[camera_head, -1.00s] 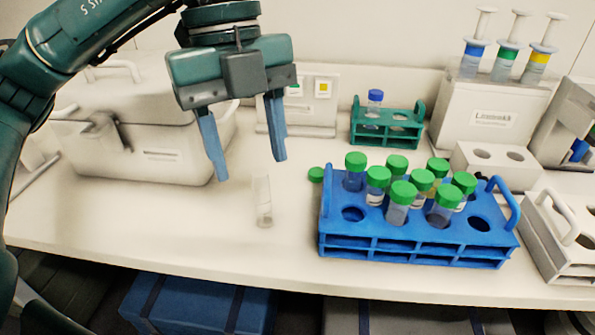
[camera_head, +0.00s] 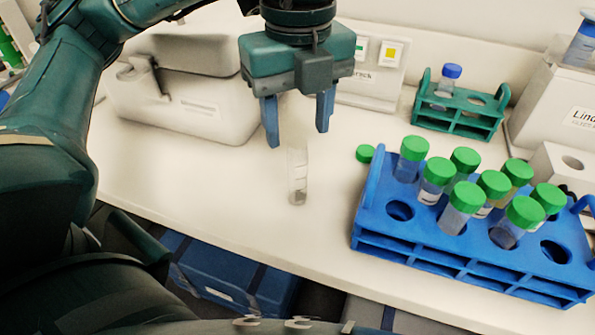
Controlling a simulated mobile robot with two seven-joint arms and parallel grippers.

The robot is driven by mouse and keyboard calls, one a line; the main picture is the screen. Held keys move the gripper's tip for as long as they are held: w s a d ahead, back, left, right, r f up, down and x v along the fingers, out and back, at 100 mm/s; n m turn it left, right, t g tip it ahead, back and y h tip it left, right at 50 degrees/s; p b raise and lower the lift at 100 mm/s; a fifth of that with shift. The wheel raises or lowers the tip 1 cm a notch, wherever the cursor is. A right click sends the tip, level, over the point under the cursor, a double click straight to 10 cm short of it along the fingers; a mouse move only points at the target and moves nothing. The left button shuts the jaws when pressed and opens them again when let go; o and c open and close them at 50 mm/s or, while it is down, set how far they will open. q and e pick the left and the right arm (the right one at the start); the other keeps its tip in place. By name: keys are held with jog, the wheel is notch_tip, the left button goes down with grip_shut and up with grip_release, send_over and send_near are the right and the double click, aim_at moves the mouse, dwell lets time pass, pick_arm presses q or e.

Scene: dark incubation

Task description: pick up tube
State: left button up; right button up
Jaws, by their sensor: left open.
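A clear open tube (camera_head: 298,182) without a cap stands upright on the white bench, left of the blue rack. Its upper part is faint against the bench. My left gripper (camera_head: 298,124) is open, its two blue fingers pointing down. In the picture the fingers sit just above and to either side of the tube's top; I cannot tell whether they reach around it. Several green-capped tubes (camera_head: 460,208) stand in the blue rack (camera_head: 400,255). A loose green cap (camera_head: 365,153) lies on the bench beside the rack. My right gripper is not in view.
A small green rack (camera_head: 458,122) with one blue-capped tube (camera_head: 447,80) stands at the back right. A white lidded box (camera_head: 180,98) stands behind on the left. The bench (camera_head: 215,195) is bare around the clear tube. Its front edge drops off below, with blue boxes (camera_head: 222,275) underneath.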

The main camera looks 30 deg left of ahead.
aim_at(298, 143)
pick_arm(q)
notch_tip(298, 143, down, 5)
jog(key=shift+s+r, duration=0.1)
jog(key=shift+r, duration=0.05)
jog(key=shift+d, duration=0.1)
grip_shut()
dwell(0.4)
